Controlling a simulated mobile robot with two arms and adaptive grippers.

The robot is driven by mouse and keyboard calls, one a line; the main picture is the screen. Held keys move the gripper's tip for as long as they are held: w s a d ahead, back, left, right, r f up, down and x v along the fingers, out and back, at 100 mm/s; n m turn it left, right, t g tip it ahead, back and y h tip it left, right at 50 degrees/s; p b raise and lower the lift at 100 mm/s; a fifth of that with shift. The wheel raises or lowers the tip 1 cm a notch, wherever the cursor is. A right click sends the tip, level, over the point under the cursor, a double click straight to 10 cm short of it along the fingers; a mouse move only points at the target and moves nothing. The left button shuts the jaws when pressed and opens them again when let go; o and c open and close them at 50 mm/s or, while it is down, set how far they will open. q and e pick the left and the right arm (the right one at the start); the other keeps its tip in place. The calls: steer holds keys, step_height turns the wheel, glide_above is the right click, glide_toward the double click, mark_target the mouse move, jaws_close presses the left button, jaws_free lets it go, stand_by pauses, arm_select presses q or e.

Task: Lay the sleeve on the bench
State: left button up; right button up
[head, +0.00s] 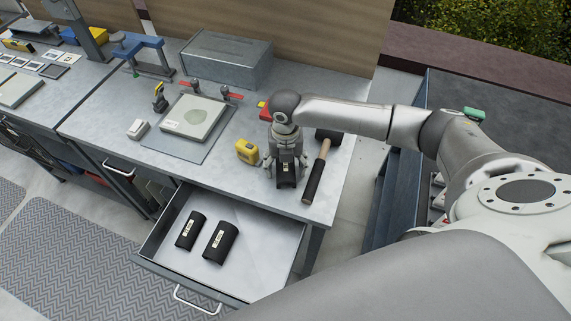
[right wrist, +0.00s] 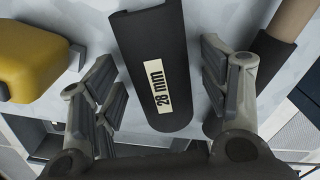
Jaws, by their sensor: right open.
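A dark curved sleeve (head: 286,181) appears to lie on the bench (head: 225,175) near its front edge, under my right gripper (head: 286,163). In the right wrist view the sleeve (right wrist: 158,65) has a cream label reading "28 mm". My right gripper's fingers (right wrist: 160,95) are open on either side of it, with gaps showing between fingers and sleeve. Two more dark sleeves, a smaller one (head: 190,230) and a larger one (head: 220,242), lie in the open drawer (head: 262,272). My left gripper is not in view.
A yellow tape measure (head: 247,151) sits close left of the gripper; a mallet (head: 318,170) lies close right. A plate with a grey block (head: 193,118) and a metal box (head: 228,60) stand farther back. The open drawer juts out below the bench front.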

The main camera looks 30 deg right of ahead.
step_height(320, 180, up, 12)
steer(key=b, duration=0.2)
stand_by(0.7)
